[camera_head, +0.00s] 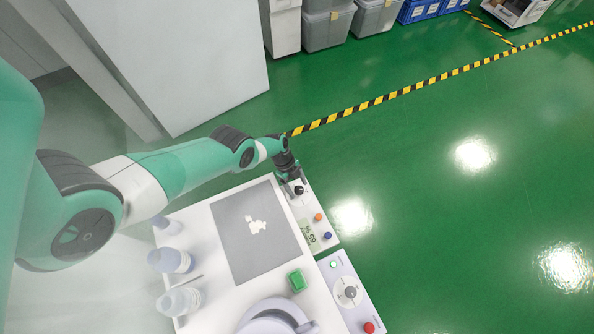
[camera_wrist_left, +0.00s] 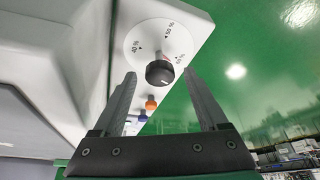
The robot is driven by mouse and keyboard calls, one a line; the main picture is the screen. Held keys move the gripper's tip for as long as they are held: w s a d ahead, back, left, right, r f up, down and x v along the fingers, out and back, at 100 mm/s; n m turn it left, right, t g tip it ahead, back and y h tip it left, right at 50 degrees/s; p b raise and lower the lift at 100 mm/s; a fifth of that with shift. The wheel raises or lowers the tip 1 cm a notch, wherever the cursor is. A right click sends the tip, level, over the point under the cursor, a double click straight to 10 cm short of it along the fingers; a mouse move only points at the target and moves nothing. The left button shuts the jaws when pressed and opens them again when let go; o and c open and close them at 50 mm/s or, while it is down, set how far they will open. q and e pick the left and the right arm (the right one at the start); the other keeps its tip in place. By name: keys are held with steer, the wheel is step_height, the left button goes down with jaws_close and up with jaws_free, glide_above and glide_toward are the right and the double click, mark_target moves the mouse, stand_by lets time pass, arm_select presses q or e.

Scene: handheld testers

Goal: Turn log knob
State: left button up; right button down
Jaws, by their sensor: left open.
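A black round knob (camera_wrist_left: 159,73) sits on a white dial (camera_wrist_left: 158,45) with percentage marks and a red pointer line, on the face of a white device. The knob (camera_head: 298,189) is also partly visible in the head view, at the far end of the device (camera_head: 309,212). My left gripper (camera_wrist_left: 160,77) is open, with one finger on each side of the knob in the wrist picture. I cannot tell whether the fingers touch it. In the head view my left gripper (camera_head: 292,176) is right at this knob. My right gripper is not in view.
The device has an orange button (camera_head: 318,217), a blue button (camera_head: 327,236) and a display (camera_head: 312,238). A second panel with a grey knob (camera_head: 350,292) and red button (camera_head: 369,327) stands nearer.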

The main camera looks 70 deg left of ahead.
arm_select(q)
steer(key=p+v, duration=0.6)
steer(key=v, duration=0.1)
steer(key=shift+r, duration=0.2)
steer(key=shift+s, duration=0.1)
